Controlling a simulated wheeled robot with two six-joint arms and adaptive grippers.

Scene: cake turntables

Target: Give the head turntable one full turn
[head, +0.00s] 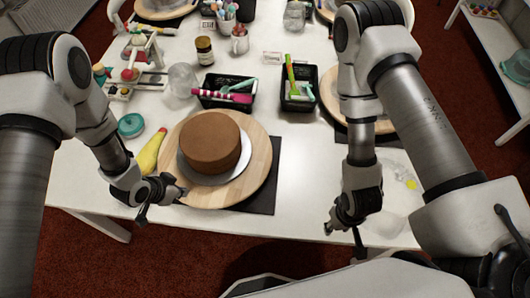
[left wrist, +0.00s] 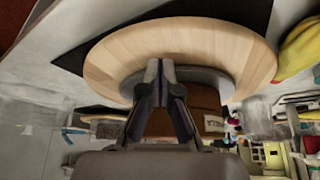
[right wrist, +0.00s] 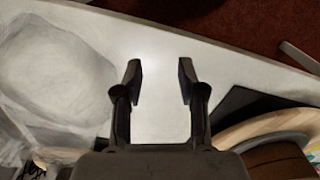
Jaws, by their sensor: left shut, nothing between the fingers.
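A round wooden turntable (head: 258,165) stands near the front edge of the white table. It bears a brown cake (head: 212,143) on a pale plate (head: 187,168). My left gripper (head: 180,191) is shut and empty at the turntable's front left rim. In the left wrist view, my left fingers (left wrist: 158,72) overlap the wooden disc (left wrist: 110,55); I cannot tell whether they touch it. My right gripper (right wrist: 160,72) is open and empty over the table's front right part. In the right wrist view, this turntable (right wrist: 262,128) shows at the lower right.
A dark mat (head: 266,190) lies under the turntable. A yellow piping bag (head: 150,152) and a teal round container (head: 131,125) are close at its left. Black bins of tools (head: 225,102) stand behind. Another turntable (head: 330,98) is partly hidden by my right arm. Table between is clear.

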